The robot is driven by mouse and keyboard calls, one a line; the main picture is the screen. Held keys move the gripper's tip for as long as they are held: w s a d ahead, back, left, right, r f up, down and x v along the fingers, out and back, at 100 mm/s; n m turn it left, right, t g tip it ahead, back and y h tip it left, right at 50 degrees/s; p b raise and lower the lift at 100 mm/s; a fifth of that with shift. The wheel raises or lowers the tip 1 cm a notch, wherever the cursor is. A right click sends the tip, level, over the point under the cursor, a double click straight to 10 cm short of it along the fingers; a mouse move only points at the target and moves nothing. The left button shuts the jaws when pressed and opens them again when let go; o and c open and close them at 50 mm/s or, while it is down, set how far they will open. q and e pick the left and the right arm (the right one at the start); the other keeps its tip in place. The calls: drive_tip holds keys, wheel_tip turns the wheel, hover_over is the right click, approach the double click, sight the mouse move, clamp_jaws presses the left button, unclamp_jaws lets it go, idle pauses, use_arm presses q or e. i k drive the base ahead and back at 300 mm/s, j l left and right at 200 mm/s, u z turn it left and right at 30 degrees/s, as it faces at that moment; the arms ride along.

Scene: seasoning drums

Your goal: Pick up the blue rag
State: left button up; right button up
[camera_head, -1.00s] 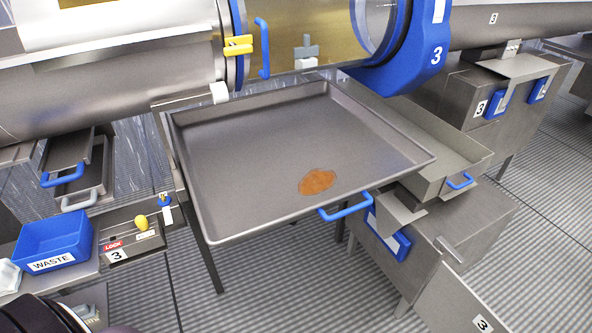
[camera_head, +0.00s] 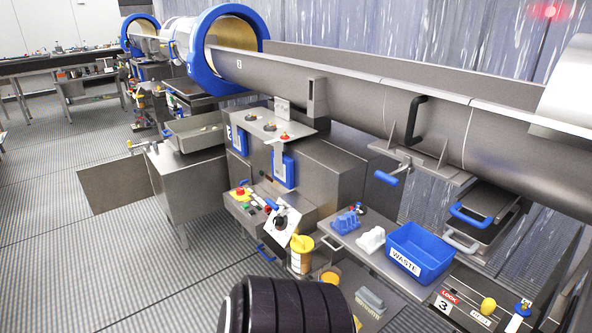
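A small blue crumpled thing that looks like the blue rag (camera_head: 345,223) lies on a metal shelf right of the picture's middle. A white crumpled cloth-like thing (camera_head: 370,240) lies just right of it, between it and the blue WASTE bin (camera_head: 418,254). Neither of my grippers shows. A dark ribbed part of my own body fills the bottom middle and hides the floor behind it.
A yellow-lidded container (camera_head: 301,254) stands left of the shelf, below a control panel (camera_head: 262,208) with buttons. Open grated floor (camera_head: 100,260) lies at the left.

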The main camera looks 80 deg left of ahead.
sight(343, 224)
drive_tip(key=u, duration=2.25)
